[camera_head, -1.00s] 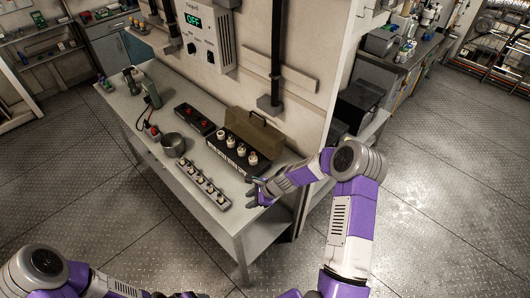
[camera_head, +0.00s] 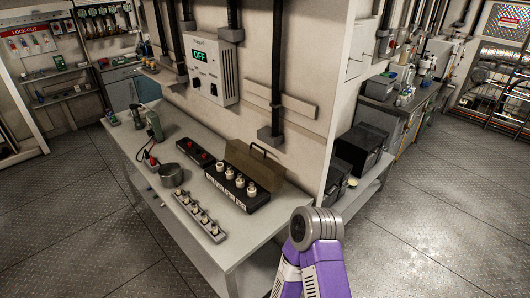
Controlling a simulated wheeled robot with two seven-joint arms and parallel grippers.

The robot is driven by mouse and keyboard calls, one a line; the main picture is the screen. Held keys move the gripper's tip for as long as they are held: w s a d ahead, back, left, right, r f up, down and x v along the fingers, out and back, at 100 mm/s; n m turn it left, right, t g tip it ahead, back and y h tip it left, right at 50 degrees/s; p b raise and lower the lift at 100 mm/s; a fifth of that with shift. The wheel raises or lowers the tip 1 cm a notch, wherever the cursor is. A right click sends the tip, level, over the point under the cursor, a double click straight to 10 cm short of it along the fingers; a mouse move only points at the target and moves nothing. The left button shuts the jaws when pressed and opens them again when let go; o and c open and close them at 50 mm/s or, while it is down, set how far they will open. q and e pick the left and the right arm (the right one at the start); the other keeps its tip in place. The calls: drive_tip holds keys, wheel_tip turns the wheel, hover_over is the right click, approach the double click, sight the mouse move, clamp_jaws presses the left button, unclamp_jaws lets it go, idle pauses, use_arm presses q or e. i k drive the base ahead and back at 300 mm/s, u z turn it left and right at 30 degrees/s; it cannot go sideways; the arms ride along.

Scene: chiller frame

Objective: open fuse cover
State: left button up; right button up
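A fuse box (camera_head: 233,186) sits on the white workbench, with several white fuses in a row on its dark base. Its brown cover (camera_head: 253,168) stands raised at the back, with a handle on its upper edge. My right arm comes in at the lower right, with only purple and grey links showing; its gripper is out of view. My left arm and gripper are out of view. Nothing of mine touches the fuse box or the cover.
A control box reading OFF (camera_head: 210,68) hangs on the wall. Floor right is clear.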

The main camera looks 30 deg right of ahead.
sight(275, 167)
drive_tip(key=k, duration=1.05)
drive_tip(key=z, duration=0.6)
drive_tip(key=i, duration=1.5)
drive_tip(key=u, duration=0.85)
